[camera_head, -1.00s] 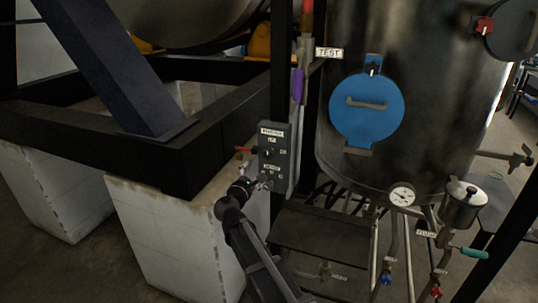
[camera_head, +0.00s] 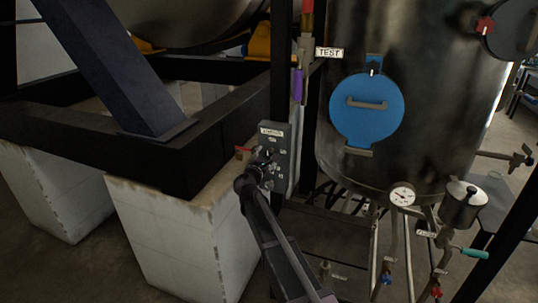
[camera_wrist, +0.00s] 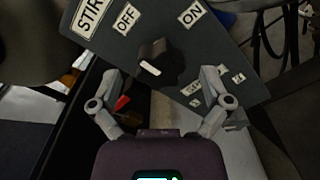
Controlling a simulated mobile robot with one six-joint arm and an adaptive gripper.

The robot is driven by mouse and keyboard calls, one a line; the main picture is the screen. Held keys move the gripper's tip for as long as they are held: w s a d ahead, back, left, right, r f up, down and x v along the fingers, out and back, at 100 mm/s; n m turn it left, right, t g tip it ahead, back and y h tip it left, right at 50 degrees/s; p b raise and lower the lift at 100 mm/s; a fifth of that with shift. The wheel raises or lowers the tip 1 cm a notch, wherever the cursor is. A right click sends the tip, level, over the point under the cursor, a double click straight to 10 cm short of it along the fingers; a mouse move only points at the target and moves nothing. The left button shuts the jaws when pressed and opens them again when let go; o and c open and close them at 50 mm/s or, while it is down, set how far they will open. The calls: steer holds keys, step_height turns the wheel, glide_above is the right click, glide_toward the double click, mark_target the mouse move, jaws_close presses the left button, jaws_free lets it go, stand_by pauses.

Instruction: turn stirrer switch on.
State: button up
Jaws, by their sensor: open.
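The stirrer switch is a round black knob (camera_wrist: 158,63) on a dark grey panel (camera_wrist: 221,42), seen close up in the wrist view. A white mark shows on the knob's near left side. Above the knob are an OFF label (camera_wrist: 126,18) and, to its right, an ON label (camera_wrist: 193,12). A partly cut-off label (camera_wrist: 88,14) starts with "STIR". My gripper (camera_wrist: 160,80) is open, its fingers on either side of the knob and apart from it. In the head view my gripper (camera_head: 263,163) is at the panel box (camera_head: 284,140) and hides its lower part.
A red lever (camera_head: 243,150) sticks out left of the box. A black steel frame (camera_head: 230,135) on white concrete blocks (camera_head: 180,245) stands to the left. A metal tank (camera_head: 430,110) with a blue round hatch (camera_head: 352,124) stands to the right, with pipes and valves below.

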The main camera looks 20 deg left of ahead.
steer(key=shift+w+d, duration=0.1)
steer(key=shift+w, duration=1.1)
steer(key=c, duration=1.2)
